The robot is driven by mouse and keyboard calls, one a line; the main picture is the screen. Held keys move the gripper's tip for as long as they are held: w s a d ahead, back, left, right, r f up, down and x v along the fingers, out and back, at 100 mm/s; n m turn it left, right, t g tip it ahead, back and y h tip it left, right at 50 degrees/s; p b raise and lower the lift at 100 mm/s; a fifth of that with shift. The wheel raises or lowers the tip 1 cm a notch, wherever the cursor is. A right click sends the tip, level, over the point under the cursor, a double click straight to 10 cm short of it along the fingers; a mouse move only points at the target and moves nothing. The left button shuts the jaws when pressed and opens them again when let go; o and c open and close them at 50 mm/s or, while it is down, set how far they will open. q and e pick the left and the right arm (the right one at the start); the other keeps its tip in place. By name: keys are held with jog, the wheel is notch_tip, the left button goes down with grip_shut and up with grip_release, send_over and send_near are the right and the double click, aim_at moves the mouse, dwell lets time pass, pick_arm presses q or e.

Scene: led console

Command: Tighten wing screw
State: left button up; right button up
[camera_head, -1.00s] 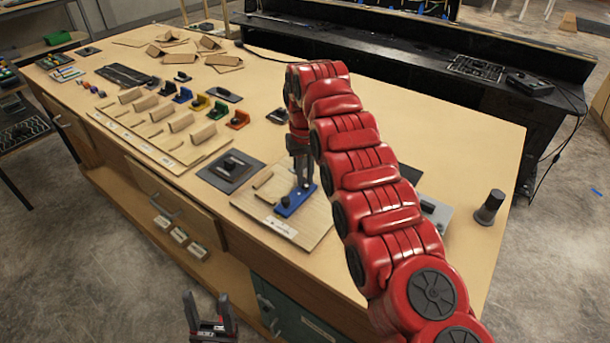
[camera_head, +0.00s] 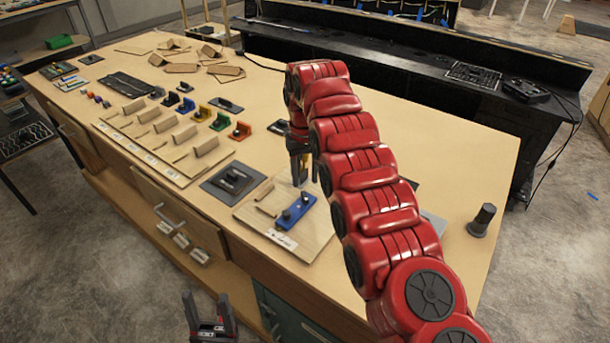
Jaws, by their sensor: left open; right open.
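A blue bar (camera_head: 298,208) with small dark knobs on it lies on a light wooden board (camera_head: 262,222) near the front edge of the table. Which knob is the wing screw is too small to tell. My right gripper (camera_head: 299,180) is open and points down just above and behind the blue bar, seemingly apart from it. The red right arm hides part of the table behind it. My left gripper (camera_head: 209,312) is open and empty, low in front of the table.
A dark plate with a black handle (camera_head: 232,181) lies left of the board. Wooden holders (camera_head: 165,140) and several coloured blocks stand further left. A dark cylinder (camera_head: 482,219) stands at the right. The table's right part is mostly clear.

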aim_at(305, 196)
notch_tip(305, 196, up, 13)
jog(key=p, duration=1.1)
jog(key=shift+f, duration=0.15)
